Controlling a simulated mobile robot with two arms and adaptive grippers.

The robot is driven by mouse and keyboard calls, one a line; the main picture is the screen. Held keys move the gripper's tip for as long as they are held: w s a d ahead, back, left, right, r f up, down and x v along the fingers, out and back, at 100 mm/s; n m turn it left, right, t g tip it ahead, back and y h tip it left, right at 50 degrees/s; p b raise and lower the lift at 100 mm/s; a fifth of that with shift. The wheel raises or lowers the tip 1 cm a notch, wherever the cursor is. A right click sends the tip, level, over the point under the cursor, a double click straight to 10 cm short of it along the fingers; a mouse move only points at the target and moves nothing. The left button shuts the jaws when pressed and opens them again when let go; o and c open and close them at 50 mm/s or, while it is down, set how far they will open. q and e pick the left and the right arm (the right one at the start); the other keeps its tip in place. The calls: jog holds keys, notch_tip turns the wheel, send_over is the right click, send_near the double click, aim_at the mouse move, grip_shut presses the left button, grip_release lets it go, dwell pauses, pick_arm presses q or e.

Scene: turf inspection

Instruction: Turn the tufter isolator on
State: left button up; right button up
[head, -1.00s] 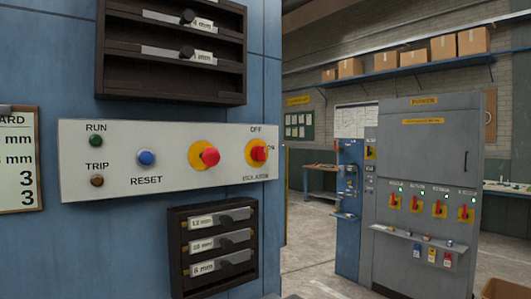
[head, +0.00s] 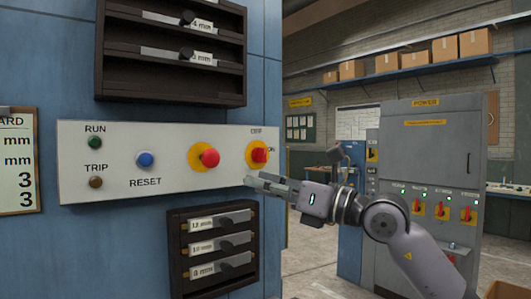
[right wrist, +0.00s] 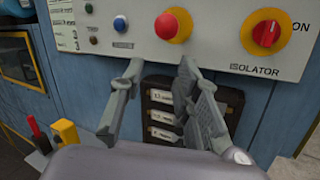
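The isolator (head: 258,154) is a red rotary knob on a yellow plate at the right end of a pale control panel (head: 110,183). OFF is printed above it and ON to its right. In the right wrist view the isolator (right wrist: 268,32) is at the upper right, with a pale mark on its knob; I cannot tell surely which label it points to. My right gripper (head: 262,183) is open and empty, in front of the panel's lower edge, below the isolator and apart from it. Its fingers (right wrist: 160,68) are spread below the red button. My left gripper is out of view.
The panel also bears a red mushroom button (head: 210,157), a blue reset button (head: 145,159) and RUN and TRIP lamps. A dark gauge rack (head: 180,255) projects below, another (head: 115,50) above. A grey power cabinet (head: 425,150) stands at the back right.

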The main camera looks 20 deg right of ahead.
jog(key=d+r+m+t+h, duration=0.1)
jog(key=d+r+h, duration=0.25)
jog(key=d, duration=0.25)
jog(key=d+r+m+t+h, duration=0.1)
jog(key=d+r+t+h, duration=0.1)
jog(key=d+h, duration=0.3)
jog(key=y+p, duration=0.1)
jog(key=p, duration=0.7)
send_near(265, 151)
jog(key=x, duration=0.8)
jog(key=shift+w+r, duration=0.15)
jog(key=shift+w, duration=0.1)
jog(key=shift+w+a, duration=0.25)
jog(key=shift+w, duration=0.25)
jog(key=shift+c, duration=0.4)
grip_shut()
